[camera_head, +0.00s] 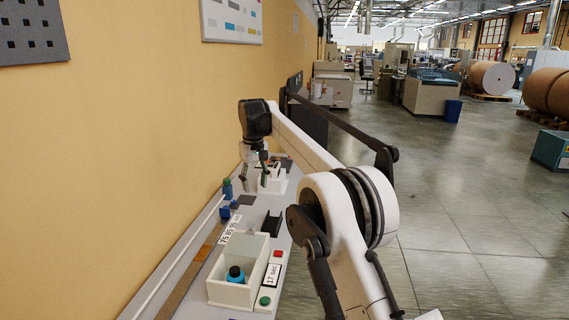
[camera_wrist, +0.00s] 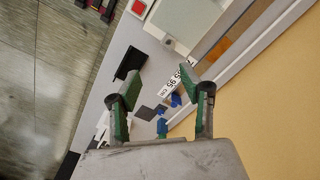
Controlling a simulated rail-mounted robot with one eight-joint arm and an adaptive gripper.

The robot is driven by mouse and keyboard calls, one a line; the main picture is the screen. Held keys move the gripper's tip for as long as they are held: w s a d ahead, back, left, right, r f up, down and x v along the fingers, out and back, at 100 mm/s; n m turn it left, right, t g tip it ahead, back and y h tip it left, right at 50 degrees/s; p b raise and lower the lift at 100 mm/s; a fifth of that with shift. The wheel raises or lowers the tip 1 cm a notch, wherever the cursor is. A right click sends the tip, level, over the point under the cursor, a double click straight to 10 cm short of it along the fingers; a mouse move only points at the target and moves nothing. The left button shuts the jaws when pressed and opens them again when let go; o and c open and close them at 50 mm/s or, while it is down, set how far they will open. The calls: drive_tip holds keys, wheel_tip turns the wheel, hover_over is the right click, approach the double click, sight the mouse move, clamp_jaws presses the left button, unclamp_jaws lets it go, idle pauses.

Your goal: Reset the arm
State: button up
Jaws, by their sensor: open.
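My white arm (camera_head: 310,145) reaches out over the long grey bench along the yellow wall. My gripper (camera_head: 254,160) hangs at the arm's far end above the bench, small in the head view and partly hidden by the wrist. In the wrist view my gripper (camera_wrist: 164,84) shows two green-padded fingers spread apart, with nothing held between them. Beyond the fingers lie the bench top, a label strip and small blue items.
A blue bottle (camera_head: 227,189) stands near the wall. Open floor (camera_head: 460,230) lies right.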

drive_tip(key=s+d+r+m+t, duration=0.2)
drive_tip(key=s+d+r, duration=0.4)
drive_tip(key=d+r, duration=0.45)
drive_tip(key=s+d+r+m+t, duration=0.15)
drive_tip(key=s+d+r, duration=0.25)
drive_tip(key=s+d, duration=0.85)
drive_tip(key=s+d+f+m+t, duration=0.1)
drive_tip(key=s+d+f, duration=0.3)
drive_tip(key=s, duration=0.6)
drive_tip(key=s+d+f+m+t, duration=0.1)
drive_tip(key=s+d+f, duration=0.3)
drive_tip(key=s, duration=0.6)
drive_tip(key=s+d+f+m+t, duration=0.1)
drive_tip(key=s+d+f+m, duration=0.1)
drive_tip(key=s+d+f, duration=0.2)
drive_tip(key=s+f, duration=0.3)
drive_tip(key=s, duration=0.3)
